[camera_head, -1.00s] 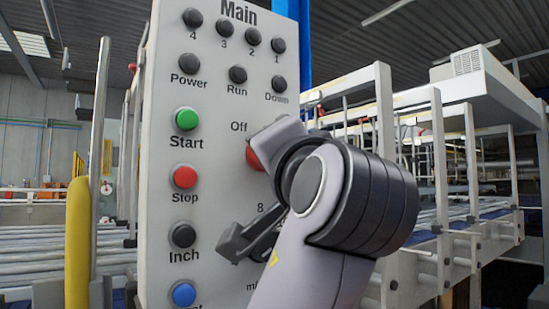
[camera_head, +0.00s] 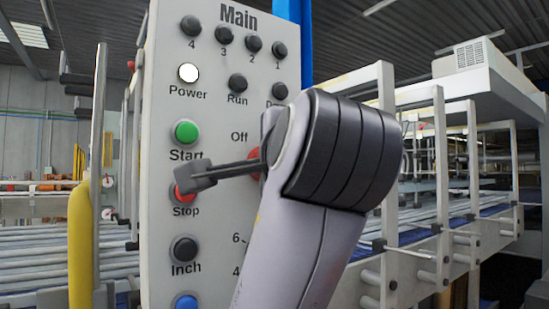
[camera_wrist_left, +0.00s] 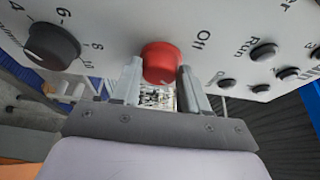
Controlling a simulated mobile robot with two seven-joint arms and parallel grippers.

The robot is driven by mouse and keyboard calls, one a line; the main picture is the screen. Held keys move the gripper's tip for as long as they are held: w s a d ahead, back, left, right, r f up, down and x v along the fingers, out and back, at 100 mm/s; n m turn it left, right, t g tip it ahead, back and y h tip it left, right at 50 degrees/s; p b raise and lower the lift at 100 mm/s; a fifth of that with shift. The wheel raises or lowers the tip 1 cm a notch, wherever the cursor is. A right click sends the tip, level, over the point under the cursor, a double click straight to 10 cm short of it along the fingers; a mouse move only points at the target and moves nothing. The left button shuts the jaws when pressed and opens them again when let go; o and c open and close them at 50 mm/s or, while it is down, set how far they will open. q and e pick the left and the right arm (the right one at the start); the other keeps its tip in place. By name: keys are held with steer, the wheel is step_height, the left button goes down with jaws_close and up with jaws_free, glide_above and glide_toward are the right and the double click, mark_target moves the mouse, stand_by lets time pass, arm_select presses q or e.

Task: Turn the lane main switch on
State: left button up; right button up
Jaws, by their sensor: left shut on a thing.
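The main switch, a red knob (camera_wrist_left: 160,58) beside the word Off, sits on the grey control panel (camera_head: 215,95). In the head view only a sliver of the knob (camera_head: 254,166) shows past my left wrist. In the left wrist view the two fingers of my left gripper (camera_wrist_left: 161,80) are on either side of the knob and shut on it. The Power lamp (camera_head: 188,73) on the panel is lit white. My left arm covers part of the panel's right side in the head view. My right gripper is in neither view.
The green Start (camera_head: 186,132), red Stop (camera_head: 184,192) and dark Inch (camera_head: 184,248) buttons line the panel's left side; my wrist's dark bracket overlaps Stop. A black dial (camera_wrist_left: 52,46) is near the gripper. A yellow post (camera_head: 80,245) stands left of the panel.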

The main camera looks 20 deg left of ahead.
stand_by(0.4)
arm_select(q)
steer(key=o, duration=1)
steer(key=shift+o, duration=0.2)
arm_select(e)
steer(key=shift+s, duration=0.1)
